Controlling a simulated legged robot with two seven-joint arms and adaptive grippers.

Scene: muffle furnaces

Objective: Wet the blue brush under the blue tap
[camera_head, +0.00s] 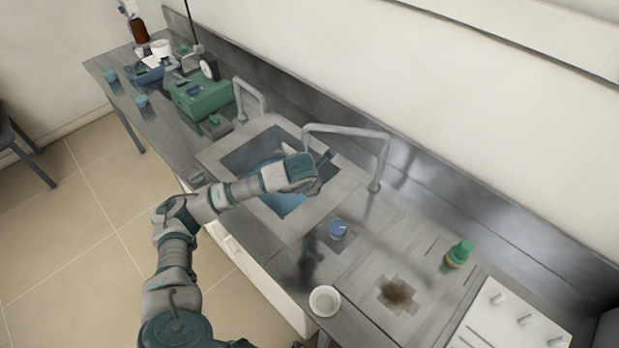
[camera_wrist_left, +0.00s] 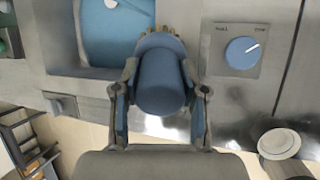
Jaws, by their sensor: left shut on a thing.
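My left gripper (camera_head: 318,165) reaches over the sink (camera_head: 232,150) and is shut on the blue brush (camera_wrist_left: 162,82). In the left wrist view the brush's blue body lies between the fingers, with yellowish bristle tips at its far end. In the head view the brush is mostly hidden by the gripper. A grey arched tap (camera_head: 345,130) stands at the sink's right, its spout close to the gripper. A blue knob (camera_head: 338,229) sits on a plate right of the sink; it also shows in the left wrist view (camera_wrist_left: 242,53). I cannot tell whether water runs.
A second grey tap (camera_head: 250,92) stands behind the sink. A green device (camera_head: 203,98) is on the bench further left. A white cup (camera_head: 324,300) stands near the front edge, and a green-capped bottle (camera_head: 459,254) to the right. A wall runs behind the bench.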

